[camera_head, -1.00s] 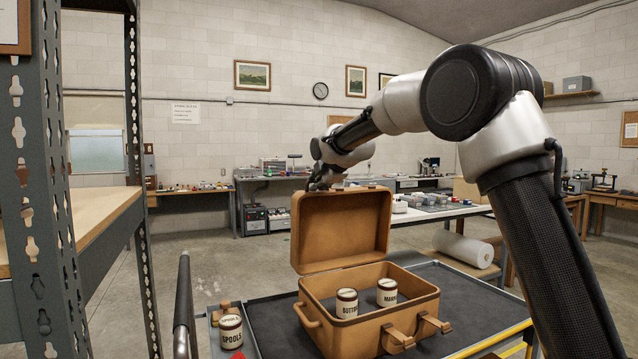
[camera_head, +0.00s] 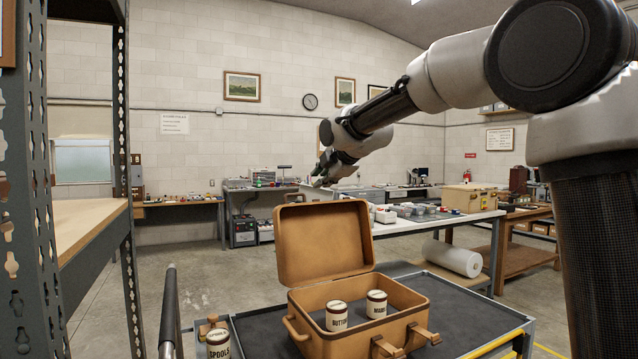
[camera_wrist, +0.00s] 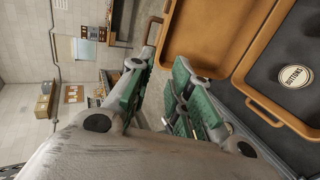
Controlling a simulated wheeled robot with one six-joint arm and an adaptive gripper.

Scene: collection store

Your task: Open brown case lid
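The brown case (camera_head: 365,315) sits on the dark top of a cart, with its lid (camera_head: 322,240) standing up, open, at the back. Two labelled jars, one reading "BUTTONS" (camera_head: 336,316) and another (camera_head: 376,304), stand inside the case. My gripper (camera_head: 320,178) is above and behind the lid's top edge, apparently clear of it. In the wrist view its two green-padded fingers (camera_wrist: 160,75) are apart with nothing between them. The brown lid (camera_wrist: 205,35) and the buttons jar (camera_wrist: 294,76) show at the right there.
A metal shelf unit (camera_head: 95,225) is close on the left. A white-topped table (camera_head: 430,222) with small items stands behind, and a white roll (camera_head: 452,258) lies on its lower level.

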